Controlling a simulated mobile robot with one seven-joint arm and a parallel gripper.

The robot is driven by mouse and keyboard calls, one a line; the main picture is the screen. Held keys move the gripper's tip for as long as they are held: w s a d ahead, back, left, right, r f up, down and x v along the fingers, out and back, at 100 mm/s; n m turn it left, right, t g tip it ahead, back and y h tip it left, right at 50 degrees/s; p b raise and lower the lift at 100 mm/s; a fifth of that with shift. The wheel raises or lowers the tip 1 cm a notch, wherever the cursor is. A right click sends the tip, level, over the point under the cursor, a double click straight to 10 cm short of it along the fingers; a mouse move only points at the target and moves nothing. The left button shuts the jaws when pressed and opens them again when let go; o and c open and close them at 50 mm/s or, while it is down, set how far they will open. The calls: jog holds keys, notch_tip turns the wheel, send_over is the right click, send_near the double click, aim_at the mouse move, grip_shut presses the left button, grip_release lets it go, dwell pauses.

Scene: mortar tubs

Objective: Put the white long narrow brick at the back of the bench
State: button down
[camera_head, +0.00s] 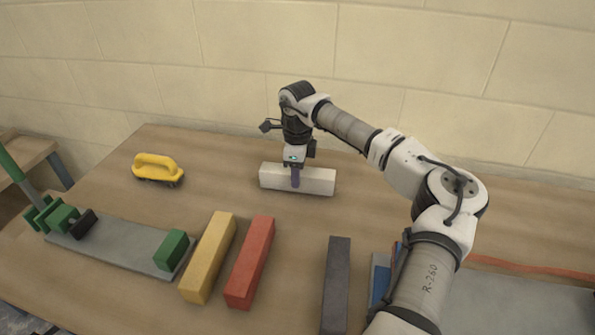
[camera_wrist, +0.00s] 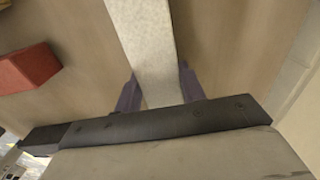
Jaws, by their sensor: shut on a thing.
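The white long narrow brick (camera_head: 316,181) is at the back of the wooden bench (camera_head: 220,180) in the head view, lying lengthwise roughly along the wall. My gripper (camera_head: 296,181) points down over it, with its fingers on either side of the brick's middle. In the wrist view the white brick (camera_wrist: 150,45) runs up between the two purplish fingers (camera_wrist: 160,92), which are shut on it. Whether the brick touches the bench top or hangs just above it I cannot tell.
A yellow float (camera_head: 157,168) lies at the back left. A yellow brick (camera_head: 208,257), a red brick (camera_head: 250,262) and a dark grey brick (camera_head: 337,285) lie nearer. A grey plate with green blocks (camera_head: 115,245) is at the left. A block wall (camera_head: 230,60) stands behind.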

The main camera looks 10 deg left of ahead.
jog(key=shift+f+b, duration=0.3)
jog(key=shift+f, duration=0.1)
jog(key=c, duration=0.8)
grip_release()
jog(key=shift+o, duration=0.2)
